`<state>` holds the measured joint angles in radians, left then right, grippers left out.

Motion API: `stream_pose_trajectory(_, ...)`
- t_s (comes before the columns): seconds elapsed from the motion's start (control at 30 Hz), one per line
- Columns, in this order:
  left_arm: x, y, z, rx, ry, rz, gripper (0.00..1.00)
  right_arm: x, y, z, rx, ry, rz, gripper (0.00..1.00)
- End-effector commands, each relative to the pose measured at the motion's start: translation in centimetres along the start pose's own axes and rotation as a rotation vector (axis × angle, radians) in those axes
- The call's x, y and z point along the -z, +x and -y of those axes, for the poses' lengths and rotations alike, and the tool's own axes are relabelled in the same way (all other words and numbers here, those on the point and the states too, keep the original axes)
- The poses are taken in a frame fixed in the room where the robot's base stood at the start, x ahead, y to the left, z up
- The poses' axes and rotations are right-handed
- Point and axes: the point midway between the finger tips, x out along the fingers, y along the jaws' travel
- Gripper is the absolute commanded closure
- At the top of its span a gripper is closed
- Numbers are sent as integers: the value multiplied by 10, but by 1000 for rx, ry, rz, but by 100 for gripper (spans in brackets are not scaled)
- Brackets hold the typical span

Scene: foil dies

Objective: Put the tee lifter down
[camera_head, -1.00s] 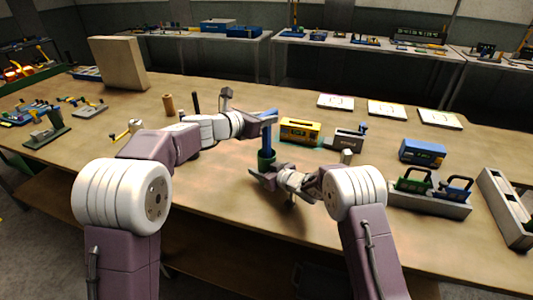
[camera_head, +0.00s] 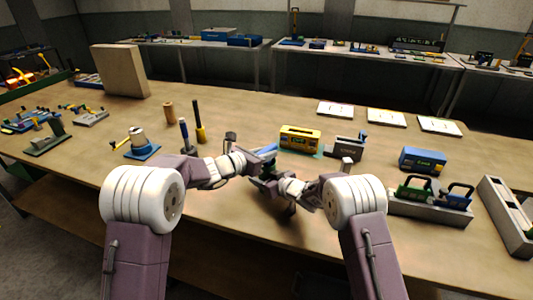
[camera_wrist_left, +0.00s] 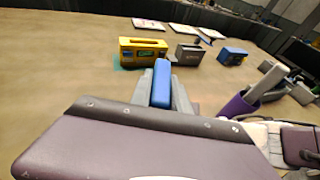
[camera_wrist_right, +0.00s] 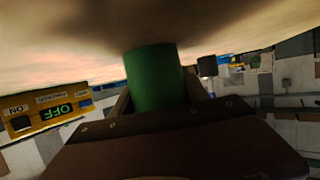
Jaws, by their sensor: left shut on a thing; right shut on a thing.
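My left gripper (camera_head: 266,152) is shut on a blue bar-shaped piece, and the blue piece (camera_wrist_left: 161,84) stands between its fingers in the left wrist view. My right gripper (camera_head: 262,177) is shut on a green cylindrical piece just below and near the left gripper. The green piece (camera_wrist_right: 153,76) fills the space between the fingers in the right wrist view, its far end close to the shadowed table top. Whether it touches the table is unclear. The grippers partly hide both pieces, and I cannot tell which one is the tee lifter.
A yellow box (camera_head: 300,137) and a grey block (camera_head: 345,148) stand just behind the grippers. A blue box (camera_head: 422,159) and a grey tray (camera_head: 428,207) are at right. Upright tools (camera_head: 199,127) stand at left. The table front (camera_head: 225,215) is clear.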

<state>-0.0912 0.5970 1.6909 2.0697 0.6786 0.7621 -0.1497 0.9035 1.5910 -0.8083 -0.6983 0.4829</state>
Motion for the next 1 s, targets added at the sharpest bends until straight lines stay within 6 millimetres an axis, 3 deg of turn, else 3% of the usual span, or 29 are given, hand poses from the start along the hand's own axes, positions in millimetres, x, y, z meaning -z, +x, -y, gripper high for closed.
stream_pose_trajectory(0.03,2,0,0,0,0,-1,75,0,0,0,0,0,0,89)
stream_pose_trajectory(0.1,1,0,0,0,0,-1,56,0,0,0,0,0,0,89)
stream_pose_trajectory(0.47,-2,-2,0,-1,0,0,56,0,0,0,0,0,-1,89)
stream_pose_trajectory(0.57,-3,-20,-1,-3,0,0,56,1,0,0,0,0,-1,89)
stream_pose_trajectory(0.8,-2,-83,-2,-5,0,1,56,0,0,0,0,0,-1,89)
stream_pose_trajectory(1.0,-2,-115,-1,-3,0,1,56,1,0,0,0,0,-2,89)
